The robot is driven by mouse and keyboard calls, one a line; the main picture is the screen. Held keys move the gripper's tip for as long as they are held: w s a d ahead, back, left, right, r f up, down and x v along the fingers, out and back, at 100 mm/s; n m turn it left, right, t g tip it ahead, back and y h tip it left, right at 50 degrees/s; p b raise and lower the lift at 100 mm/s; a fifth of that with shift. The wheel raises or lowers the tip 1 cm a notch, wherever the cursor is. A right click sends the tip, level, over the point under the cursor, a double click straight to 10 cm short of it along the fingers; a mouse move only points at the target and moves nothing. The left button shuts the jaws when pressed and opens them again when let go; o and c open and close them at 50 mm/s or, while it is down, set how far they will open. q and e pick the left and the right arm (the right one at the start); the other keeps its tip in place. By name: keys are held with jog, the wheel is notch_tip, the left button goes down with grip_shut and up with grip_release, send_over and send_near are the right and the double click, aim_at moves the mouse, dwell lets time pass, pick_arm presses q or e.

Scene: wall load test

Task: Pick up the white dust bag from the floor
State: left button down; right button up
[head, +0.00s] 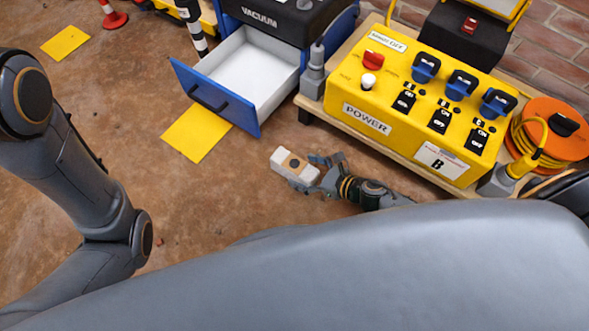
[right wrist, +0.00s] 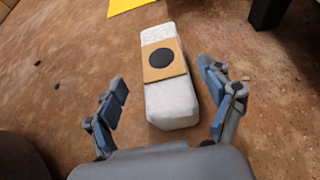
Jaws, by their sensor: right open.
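The white dust bag (head: 285,163) lies on the brown floor in the head view, below the open blue drawer. It is a white block with a tan card and a dark round spot on top, seen closely in the right wrist view (right wrist: 174,98). My right gripper (head: 318,170) is open at the bag's near right end. In the right wrist view its two fingers (right wrist: 163,97) stand apart on either side of the near part of the bag, with gaps showing. My left arm shows at the left of the head view, but its gripper does not.
The vacuum's blue drawer (head: 215,97) is pulled out and looks empty. A yellow power box (head: 350,105) stands on a low wooden platform to the right, with an orange cable reel (head: 550,120). Yellow floor sheets (head: 197,133) lie flat. Floor left of the bag is clear.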

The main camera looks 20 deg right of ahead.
aim_at(298, 167)
jog(key=b+x, duration=0.1)
jog(key=x, duration=0.3)
jog(key=shift+w+d+b, duration=0.1)
jog(key=shift+w+b, duration=0.25)
jog(key=shift+b, duration=0.05)
jog(key=shift+c, duration=0.4)
jog(key=c, duration=1.2)
